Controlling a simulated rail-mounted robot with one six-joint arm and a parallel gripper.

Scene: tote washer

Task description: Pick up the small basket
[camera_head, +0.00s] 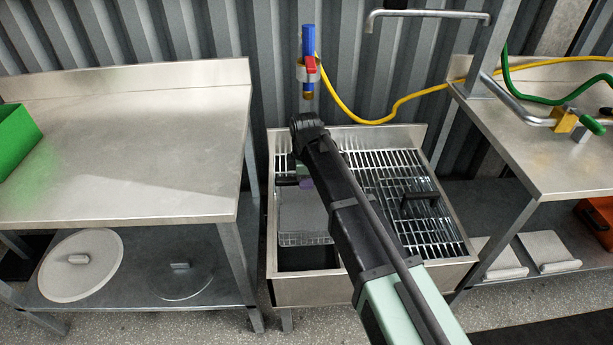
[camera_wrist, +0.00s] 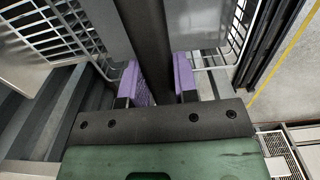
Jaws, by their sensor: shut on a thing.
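The small basket (camera_head: 303,214) is a wire-mesh basket with grey metal panels, in the left part of the steel basin (camera_head: 345,292). Whether the basket is clear of the basin floor I cannot tell.
A slatted grate with a black handle (camera_head: 420,194) covers the basin's right part. Steel tables stand left (camera_head: 120,150) and right (camera_head: 560,150). A blue valve (camera_head: 308,42) with a red lever and a yellow hose hang on the wall behind. A green tote (camera_head: 15,140) is far left.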

